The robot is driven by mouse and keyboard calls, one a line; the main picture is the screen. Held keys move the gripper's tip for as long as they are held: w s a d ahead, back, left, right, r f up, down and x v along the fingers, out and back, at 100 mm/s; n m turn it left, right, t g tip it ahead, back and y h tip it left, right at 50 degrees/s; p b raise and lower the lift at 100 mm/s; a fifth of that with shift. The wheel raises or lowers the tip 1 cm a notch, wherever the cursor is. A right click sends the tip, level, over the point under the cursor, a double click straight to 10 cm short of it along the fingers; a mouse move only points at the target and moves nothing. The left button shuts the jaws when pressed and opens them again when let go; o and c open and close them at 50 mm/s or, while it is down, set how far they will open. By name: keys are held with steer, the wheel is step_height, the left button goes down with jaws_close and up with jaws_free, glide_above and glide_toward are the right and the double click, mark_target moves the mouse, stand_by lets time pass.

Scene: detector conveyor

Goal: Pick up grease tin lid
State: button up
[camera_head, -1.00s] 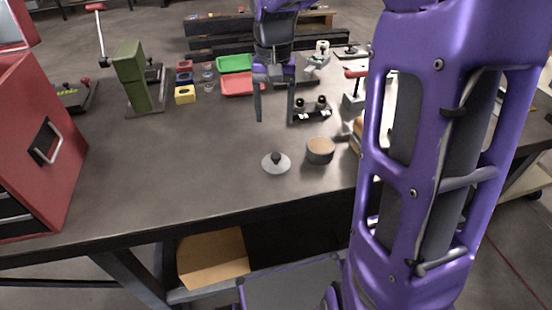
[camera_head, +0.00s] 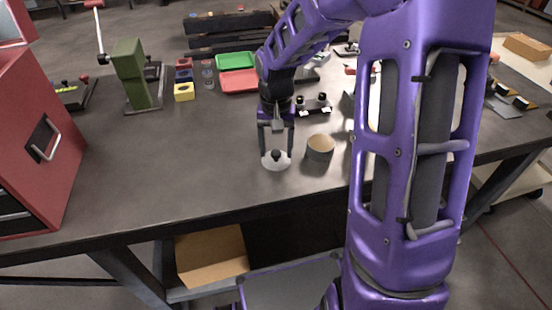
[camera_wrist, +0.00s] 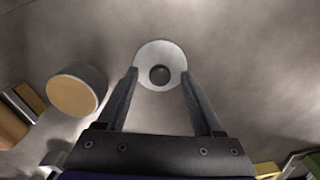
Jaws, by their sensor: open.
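The grease tin lid is a pale grey disc with a dark round knob (camera_head: 276,162). It lies on the table near the front edge. It also shows in the wrist view (camera_wrist: 161,54), at the top middle, knob towards me. My gripper (camera_head: 276,154) is open, with its two fingers pointing down at the lid. In the wrist view its fingertips (camera_wrist: 159,75) lie on either side of the lid's lower part in the picture. I cannot tell whether they touch it. The open tin (camera_head: 320,148), dark with a tan inside, stands just right of the lid; it shows at the left in the wrist view (camera_wrist: 77,90).
A red cabinet (camera_head: 62,120) stands at the left. A green press (camera_head: 131,75), small coloured blocks (camera_head: 184,92), and a green tray (camera_head: 236,61) and red tray (camera_head: 240,80) stand farther back. The table left of the lid is clear.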

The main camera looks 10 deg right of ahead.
steer(key=shift+c, duration=0.2)
jaws_close()
